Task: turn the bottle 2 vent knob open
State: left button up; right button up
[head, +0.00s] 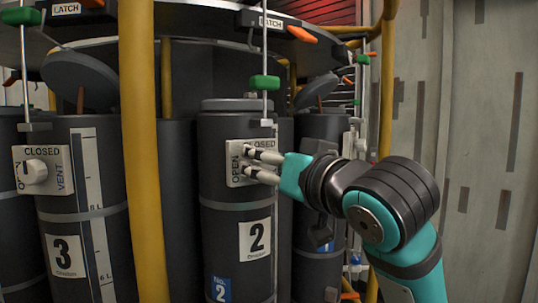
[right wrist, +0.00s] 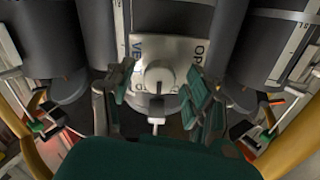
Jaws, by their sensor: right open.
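Bottle 2 (head: 222,210) is a dark grey upright cylinder with a "2" label. Its white vent plate (head: 232,150) reads OPEN at the left and CLOSED along the top. My right gripper (head: 249,162) reaches in from the right, its fingers open in front of the plate and hiding the knob in the head view. In the right wrist view, the round white vent knob (right wrist: 158,76) lies between the spread fingers (right wrist: 155,92), with gaps at its sides. My left gripper is out of view.
Bottle 3 (head: 85,225) stands to the left, with its own vent plate and knob (head: 35,171). A yellow post (head: 143,150) rises between the bottles. A green handle (head: 265,82) hangs on a rod above bottle 2. A pale wall (head: 490,100) is at the right.

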jog(key=shift+w+a, duration=0.1)
jog(key=shift+w, duration=0.1)
grip_shut()
dwell(0.3)
jog(key=shift+n, duration=0.3)
jog(key=shift+r+n+p, duration=0.1)
jog(key=shift+n+p, duration=1.5)
jog(key=shift+n, duration=7)
